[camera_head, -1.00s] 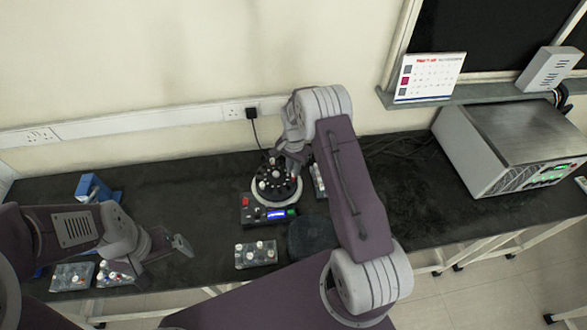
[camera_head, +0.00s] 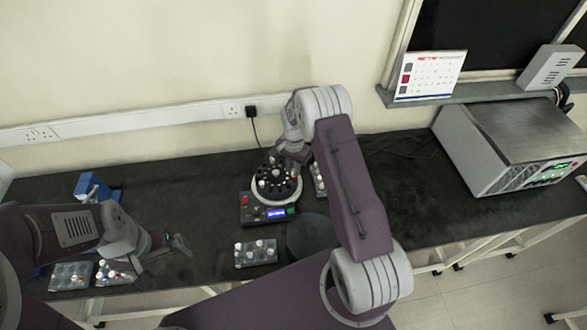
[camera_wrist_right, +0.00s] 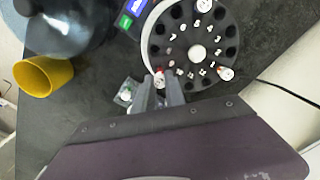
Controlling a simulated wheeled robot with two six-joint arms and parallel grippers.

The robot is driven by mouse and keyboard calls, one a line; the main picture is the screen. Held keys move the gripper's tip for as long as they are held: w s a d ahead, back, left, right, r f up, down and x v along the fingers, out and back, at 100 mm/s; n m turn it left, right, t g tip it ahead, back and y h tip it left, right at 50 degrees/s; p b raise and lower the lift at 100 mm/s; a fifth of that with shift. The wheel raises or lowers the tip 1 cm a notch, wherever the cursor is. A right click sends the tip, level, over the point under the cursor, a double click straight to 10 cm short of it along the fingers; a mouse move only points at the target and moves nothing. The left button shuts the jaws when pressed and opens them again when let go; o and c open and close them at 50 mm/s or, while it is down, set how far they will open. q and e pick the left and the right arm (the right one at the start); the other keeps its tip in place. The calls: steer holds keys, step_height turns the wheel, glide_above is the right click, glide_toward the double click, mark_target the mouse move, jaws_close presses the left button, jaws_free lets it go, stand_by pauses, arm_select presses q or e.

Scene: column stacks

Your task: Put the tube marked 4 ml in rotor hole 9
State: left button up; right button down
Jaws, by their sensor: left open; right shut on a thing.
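The round black rotor (camera_head: 277,187) sits in the centrifuge, whose front panel (camera_head: 266,214) has a lit blue display. In the right wrist view the rotor (camera_wrist_right: 213,48) shows several dark empty holes and a few capped tubes (camera_wrist_right: 225,73). The hole numbers are too small to read surely. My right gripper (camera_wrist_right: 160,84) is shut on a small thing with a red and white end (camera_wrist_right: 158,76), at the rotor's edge. Most of that thing is hidden, and no 4 ml mark is readable. My left gripper (camera_head: 181,244) is open and empty over the bench at left.
A tube rack (camera_head: 256,254) stands in front of the centrifuge, and other racks (camera_head: 72,277) stand at the front left. A dark round lid (camera_head: 311,236) lies right of the centrifuge. A yellow cup (camera_wrist_right: 42,75) shows in the wrist view. A metal instrument (camera_head: 520,140) stands far right.

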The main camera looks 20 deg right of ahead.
steer(key=shift+f, duration=0.2)
steer(key=shift+f+b, duration=1)
steer(key=shift+f, duration=0.25)
steer(key=c, duration=1.3)
jaws_free()
steer(key=o, duration=0.3)
steer(key=shift+r, duration=0.1)
